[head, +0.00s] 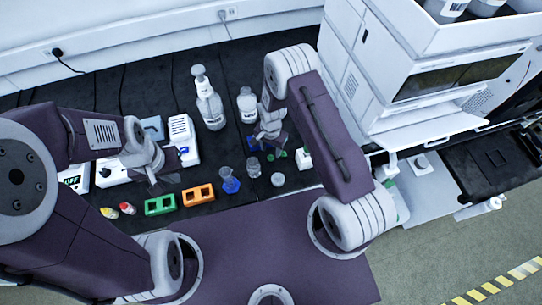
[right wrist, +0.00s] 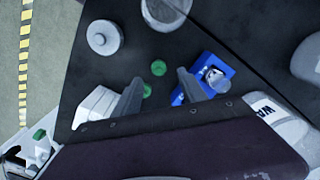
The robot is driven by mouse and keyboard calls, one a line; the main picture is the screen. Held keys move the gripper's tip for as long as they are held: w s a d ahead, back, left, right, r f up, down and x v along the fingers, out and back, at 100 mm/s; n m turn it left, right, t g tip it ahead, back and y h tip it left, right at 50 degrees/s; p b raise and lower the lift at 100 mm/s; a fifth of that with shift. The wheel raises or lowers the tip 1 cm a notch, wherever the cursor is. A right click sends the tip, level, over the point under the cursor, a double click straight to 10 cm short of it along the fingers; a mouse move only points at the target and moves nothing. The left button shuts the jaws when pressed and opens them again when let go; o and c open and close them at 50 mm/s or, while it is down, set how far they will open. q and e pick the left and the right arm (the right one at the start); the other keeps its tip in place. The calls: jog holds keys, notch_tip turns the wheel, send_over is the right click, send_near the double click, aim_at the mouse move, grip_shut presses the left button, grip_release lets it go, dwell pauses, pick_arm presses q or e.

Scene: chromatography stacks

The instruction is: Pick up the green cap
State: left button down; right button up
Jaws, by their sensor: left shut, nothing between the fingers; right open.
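Two small round green pieces lie on the black bench below my right gripper. One green cap (right wrist: 158,68) shows between and beyond the fingertips in the right wrist view; the other green piece (right wrist: 147,90) is beside one finger. In the head view a green cap (head: 283,154) shows just below my right gripper (head: 270,138). My right gripper (right wrist: 159,80) is open and empty, its fingers pointing down above the bench. I cannot tell its exact height. My left gripper (head: 157,178) is shut and empty, over the bench at left.
A blue box (right wrist: 202,78) and a white box (right wrist: 97,104) flank my right fingers. A grey-lidded jar (right wrist: 103,37) and glass vessel (head: 253,167) stand close. Bottles (head: 208,103) are behind. Green (head: 160,205) and orange racks (head: 198,194) sit at left; the white instrument stack (head: 375,90) at right.

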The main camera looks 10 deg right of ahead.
aim_at(271, 157)
notch_tip(271, 157, down, 4)
jog(key=shift+s+a+p, duration=0.1)
jog(key=shift+s+p, duration=0.05)
jog(key=shift+p, duration=0.2)
jog(key=shift+f, duration=0.15)
grip_shut()
